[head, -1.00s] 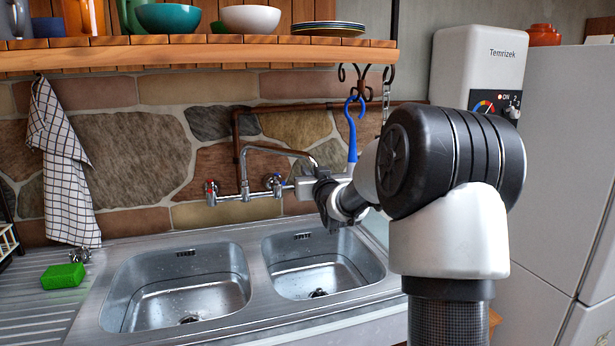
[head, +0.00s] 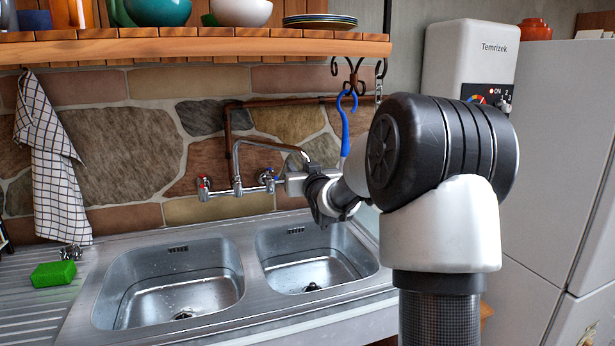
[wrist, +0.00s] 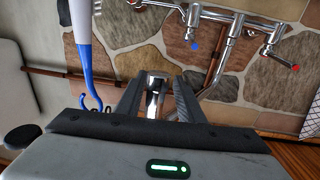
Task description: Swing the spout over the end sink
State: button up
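The chrome spout (head: 265,145) rises from the wall tap and curves right, its end near my gripper. The tap body (head: 237,190) has a red-marked and a blue-marked handle. In the wrist view the spout's end (wrist: 154,96) shows between the dark fingers of my gripper (wrist: 157,90), which look open with gaps beside it. In the head view my gripper (head: 312,170) is small and partly hidden by my wrist; contact with the spout cannot be told. Below are a left sink (head: 175,290) and a right sink (head: 312,260), both empty. The spout's end is on the right sink's side.
A blue-handled brush (head: 345,130) hangs from a hook close behind my gripper. A wooden shelf (head: 190,47) with bowls and plates runs above. A green sponge (head: 54,274) lies left on the drainer, and a checked towel (head: 50,160) hangs by it. A fridge (head: 560,150) stands right.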

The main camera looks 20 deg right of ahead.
jog(key=s+a, duration=0.2)
jog(key=s, duration=1.4)
jog(key=shift+s+a, duration=0.15)
jog(key=shift+a, duration=0.05)
jog(key=shift+c, duration=0.3)
